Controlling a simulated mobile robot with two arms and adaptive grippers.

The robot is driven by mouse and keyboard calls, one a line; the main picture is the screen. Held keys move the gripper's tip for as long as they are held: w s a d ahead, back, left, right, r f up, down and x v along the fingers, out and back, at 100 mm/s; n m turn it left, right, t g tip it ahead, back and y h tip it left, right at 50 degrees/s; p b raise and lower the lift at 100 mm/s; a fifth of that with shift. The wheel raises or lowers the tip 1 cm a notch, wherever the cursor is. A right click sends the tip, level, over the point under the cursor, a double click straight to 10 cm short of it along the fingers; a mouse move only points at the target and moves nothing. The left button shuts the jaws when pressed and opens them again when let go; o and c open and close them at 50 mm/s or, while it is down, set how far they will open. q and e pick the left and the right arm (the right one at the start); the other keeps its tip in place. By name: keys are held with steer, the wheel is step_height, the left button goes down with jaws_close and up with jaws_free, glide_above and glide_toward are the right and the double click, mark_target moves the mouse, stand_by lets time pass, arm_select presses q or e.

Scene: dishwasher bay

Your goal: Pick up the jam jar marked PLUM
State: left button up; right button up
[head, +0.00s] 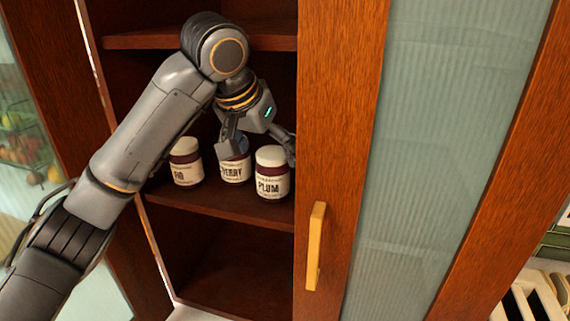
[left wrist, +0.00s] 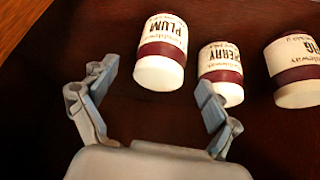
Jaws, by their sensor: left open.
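The PLUM jam jar (head: 272,172) has a white lid, dark contents and a white label, and stands upright at the right of the cabinet's middle shelf. In the left wrist view the PLUM jar (left wrist: 163,50) shows upside down, its lid between the lines of my fingers. One finger overlaps the middle jar (head: 235,171), whose label ends in ERRY. Contact cannot be told. My right gripper is not in view.
A FIG jar (head: 186,162) stands at the left of the same shelf (head: 215,202). An upper shelf (head: 270,37) lies above. A wooden door with frosted glass (head: 440,150) and a yellow handle (head: 315,246) borders the right side. The shelf's front strip is clear.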

mark_target(273, 169)
arm_select(q)
steer(key=shift+a, duration=0.2)
steer(key=shift+s+f+p, duration=0.15)
steer(key=shift+f+p, duration=0.4)
steer(key=shift+p, duration=0.3)
steer(key=p+x, duration=0.2)
steer(key=shift+w+d+f, duration=0.15)
steer(key=shift+w+d, duration=0.1)
steer(key=shift+w, duration=0.05)
steer(key=shift+x, duration=1.2)
steer(key=c, duration=1.7)
steer(key=shift+c, duration=0.2)
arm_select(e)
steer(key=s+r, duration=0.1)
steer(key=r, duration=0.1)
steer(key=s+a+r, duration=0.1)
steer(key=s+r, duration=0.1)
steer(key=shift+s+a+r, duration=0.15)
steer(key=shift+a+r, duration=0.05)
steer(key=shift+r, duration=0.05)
